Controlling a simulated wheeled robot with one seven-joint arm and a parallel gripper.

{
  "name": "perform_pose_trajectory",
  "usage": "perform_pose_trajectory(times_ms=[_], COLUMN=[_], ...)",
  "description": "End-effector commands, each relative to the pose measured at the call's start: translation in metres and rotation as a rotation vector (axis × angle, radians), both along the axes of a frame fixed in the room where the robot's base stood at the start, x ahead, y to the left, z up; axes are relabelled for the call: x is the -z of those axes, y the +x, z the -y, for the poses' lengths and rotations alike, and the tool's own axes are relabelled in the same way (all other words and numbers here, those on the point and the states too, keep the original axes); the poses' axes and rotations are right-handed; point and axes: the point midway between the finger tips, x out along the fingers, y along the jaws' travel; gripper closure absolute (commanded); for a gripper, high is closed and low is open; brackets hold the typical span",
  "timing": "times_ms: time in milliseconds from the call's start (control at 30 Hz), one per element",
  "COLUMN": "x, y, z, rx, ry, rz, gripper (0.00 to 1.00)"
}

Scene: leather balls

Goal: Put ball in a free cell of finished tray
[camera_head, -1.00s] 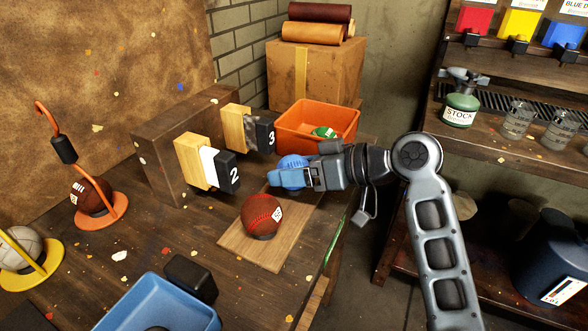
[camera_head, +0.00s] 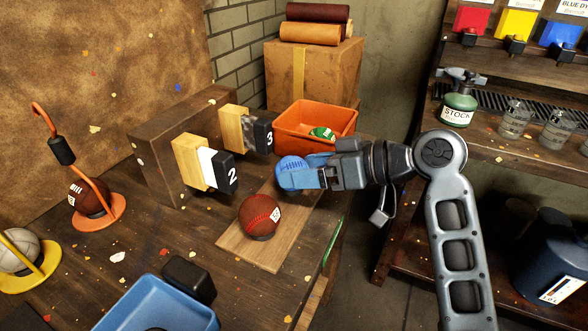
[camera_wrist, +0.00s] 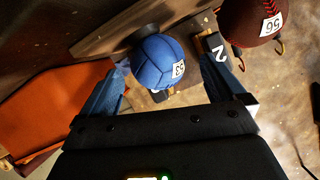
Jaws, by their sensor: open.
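A blue ball (camera_head: 290,172) with a white label marked 53 sits at the far end of a wooden board (camera_head: 243,245); it also shows in the wrist view (camera_wrist: 158,62). My gripper (camera_head: 305,178) is open beside the ball, on its right in the head view. In the wrist view the open fingers (camera_wrist: 168,75) stand either side of the ball, with visible gaps. A brown ball (camera_head: 259,214) sits nearer on the same board. An orange bin (camera_head: 291,135) holds a green ball (camera_head: 322,133). A blue tray (camera_head: 118,318) is cut off at the bottom. Which container is the finished tray is unclear.
Blocks marked 2 (camera_head: 224,172) and 3 (camera_head: 263,136) jut out left of the blue ball. Balls on an orange stand (camera_head: 122,219) and a yellow stand (camera_head: 49,270) are at left. A black block (camera_head: 190,278) is beside the blue tray.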

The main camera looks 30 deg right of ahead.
Motion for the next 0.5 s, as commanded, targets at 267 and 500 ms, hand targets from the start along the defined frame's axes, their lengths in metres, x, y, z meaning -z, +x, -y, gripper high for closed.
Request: perform_pose_trajectory(times_ms=[267,500], x=[-0.021,-0.031], y=[-0.04,-0.058], z=[0.036,0.052], rx=[0.004,0.002], ry=[-0.001,0.001], rz=[0.002,0.0], gripper=[0.04,0.04])
